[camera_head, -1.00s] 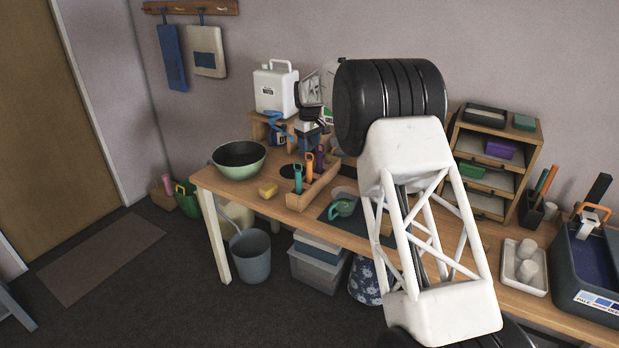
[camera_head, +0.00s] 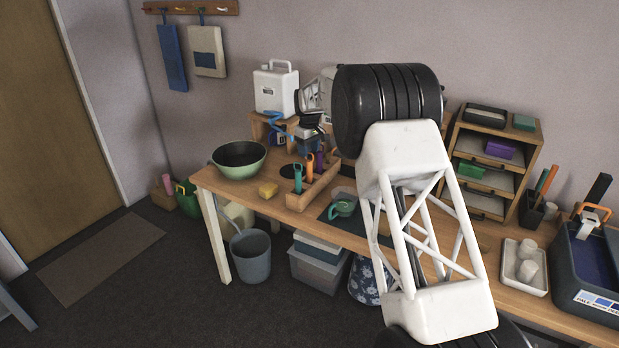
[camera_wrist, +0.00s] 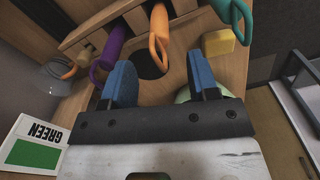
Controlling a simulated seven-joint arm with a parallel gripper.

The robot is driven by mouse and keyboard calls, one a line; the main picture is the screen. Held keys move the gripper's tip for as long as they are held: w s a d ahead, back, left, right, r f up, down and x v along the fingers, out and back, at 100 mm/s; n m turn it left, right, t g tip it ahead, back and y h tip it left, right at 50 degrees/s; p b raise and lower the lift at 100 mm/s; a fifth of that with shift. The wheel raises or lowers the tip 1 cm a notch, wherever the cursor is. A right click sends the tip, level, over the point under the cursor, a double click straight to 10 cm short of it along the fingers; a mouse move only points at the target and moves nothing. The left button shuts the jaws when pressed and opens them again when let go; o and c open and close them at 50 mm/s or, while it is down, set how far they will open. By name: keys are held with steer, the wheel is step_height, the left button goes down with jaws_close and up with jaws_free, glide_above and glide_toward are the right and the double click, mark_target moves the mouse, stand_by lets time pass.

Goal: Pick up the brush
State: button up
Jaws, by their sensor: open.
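No item can be clearly made out as a brush; the handled tools' lower ends are hidden in a wooden caddy (camera_head: 304,196). These handles are teal (camera_head: 298,178), orange (camera_head: 309,166) and purple (camera_head: 320,158). In the wrist view the orange looped handle (camera_wrist: 158,38), purple handle (camera_wrist: 108,52) and teal looped handle (camera_wrist: 238,14) lie beyond the fingertips. My gripper (camera_wrist: 165,68) is open, its two blue fingers apart with nothing held between them. In the head view it is above the back of the bench, behind the caddy, partly hidden by my arm.
A yellow sponge (camera_head: 268,189) and a green bowl (camera_head: 239,159) are left of the caddy. A white jug (camera_head: 275,90) stands on a wooden riser behind. A small shelf unit (camera_head: 492,165) stands farther right.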

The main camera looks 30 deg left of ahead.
mark_target(309, 161)
steer(key=shift+f, duration=2.55)
jaws_close()
steer(key=shift+r, duration=5)
steer(key=shift+d, duration=0.15)
